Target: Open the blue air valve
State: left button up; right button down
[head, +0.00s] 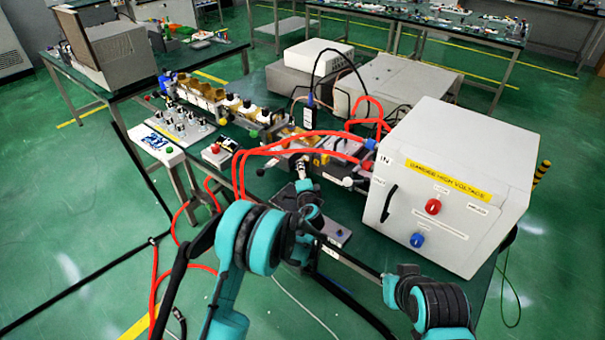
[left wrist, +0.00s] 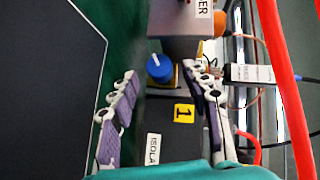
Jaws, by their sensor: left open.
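A round blue knob with a white mark (left wrist: 160,67), which looks like the blue air valve, sits between the fingertips of my left gripper (left wrist: 161,78) in the left wrist view. The fingers are spread, one on each side of the knob, and I cannot tell how far short of it they are. In the head view my left gripper (head: 303,170) is over the bench near the red hoses. A blue part (head: 370,143) lies near it; I cannot tell if it is the same knob. My right arm shows at lower right, but its gripper is not visible.
A white high-voltage box (head: 455,180) with red (head: 433,206) and blue (head: 417,240) knobs stands at right. Red hoses (head: 290,142) arch over the bench; one red hose (left wrist: 285,80) runs close by the right finger. A grey block (left wrist: 185,25) stands beyond the knob.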

pick_arm(q)
jog(key=shift+x, duration=0.9)
grip_shut()
jog(key=shift+a+r+n+g+p, duration=0.15)
jog(key=shift+r+n+g+p, duration=0.15)
jog(key=shift+n+g+p, duration=0.15)
jog(key=shift+f+n+g+h+p, duration=0.1)
jog(key=shift+n+g+h+p, duration=0.25)
jog(key=shift+g+h, duration=0.15)
grip_release()
jog(key=shift+f, duration=0.1)
